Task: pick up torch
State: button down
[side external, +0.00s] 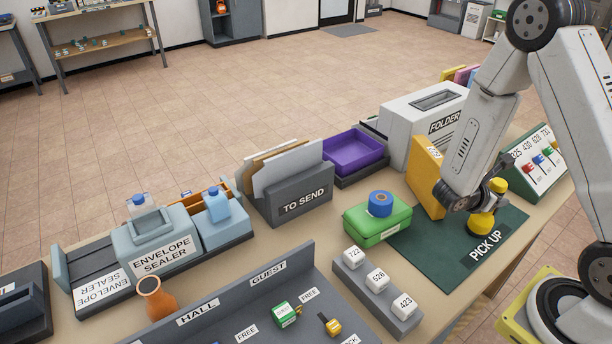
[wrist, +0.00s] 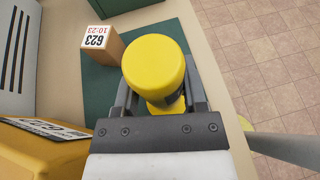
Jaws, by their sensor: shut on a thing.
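The torch (side external: 483,223) is yellow, with a wide round end and a narrower body. My gripper (side external: 474,203) is shut on it, above the dark green PICK UP mat (side external: 440,262). In the wrist view the torch (wrist: 157,72) stands between the two fingers of my gripper (wrist: 160,98), its round yellow end towards the camera. The lower part of the torch is mostly hidden there by its round end. I cannot tell whether the torch touches the mat.
A yellow-orange parcel (side external: 424,172) stands close left of my gripper. A brown box labelled 623 (wrist: 102,45) is on the mat. A green box (side external: 377,222) with a blue roll (side external: 380,203) is at the mat's left edge. The numbered key rack (side external: 540,165) stands right.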

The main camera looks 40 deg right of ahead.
jog(key=shift+r, duration=4.95)
jog(key=shift+r, duration=0.1)
